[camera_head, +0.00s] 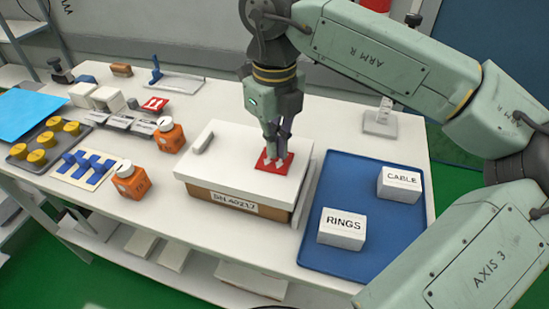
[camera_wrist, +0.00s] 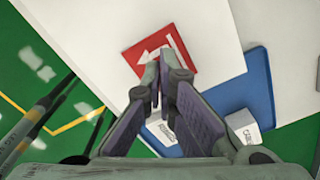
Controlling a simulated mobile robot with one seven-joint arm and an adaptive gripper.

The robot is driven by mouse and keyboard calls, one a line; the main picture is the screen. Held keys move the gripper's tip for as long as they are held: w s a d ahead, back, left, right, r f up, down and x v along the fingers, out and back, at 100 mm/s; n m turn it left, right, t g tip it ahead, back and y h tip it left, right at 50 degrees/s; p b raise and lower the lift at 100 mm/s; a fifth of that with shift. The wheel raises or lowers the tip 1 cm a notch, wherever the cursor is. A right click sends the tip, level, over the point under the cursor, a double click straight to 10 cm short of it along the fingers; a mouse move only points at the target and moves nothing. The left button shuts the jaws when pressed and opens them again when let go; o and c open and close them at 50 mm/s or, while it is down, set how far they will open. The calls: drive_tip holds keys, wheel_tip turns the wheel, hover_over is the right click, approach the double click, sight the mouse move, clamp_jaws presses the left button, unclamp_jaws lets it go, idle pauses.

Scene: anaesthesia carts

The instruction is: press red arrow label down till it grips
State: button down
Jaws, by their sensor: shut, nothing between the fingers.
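The red label with a white arrow (camera_head: 268,164) lies flat on the white lid of a box (camera_head: 235,160) marked with a serial number on its front. In the wrist view the red label (camera_wrist: 176,52) shows its white arrow, partly covered by my fingers. My gripper (camera_head: 278,154) is shut and empty, pointing down with its fingertips at the label. In the wrist view my gripper's fingertips (camera_wrist: 160,66) overlap the label's lower edge. I cannot tell whether they touch it.
A blue tray (camera_head: 330,185) with boxes marked RINGS (camera_head: 343,229) and CABLE (camera_head: 399,185) is right of the box. Orange bottles (camera_head: 171,137), a blue-and-white rack (camera_head: 87,167) and a tray of yellow knobs (camera_head: 28,163) stand left. Another red arrow piece (camera_head: 154,104) lies farther back.

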drive_tip(key=shift+f+b, duration=0.7)
drive_tip(key=shift+f, duration=0.1)
idle(0.5)
drive_tip(key=shift+r+p, duration=2.2)
drive_tip(key=shift+r, duration=1.3)
wheel_tip(320, 180, up, 12)
drive_tip(key=shift+s, duration=0.1)
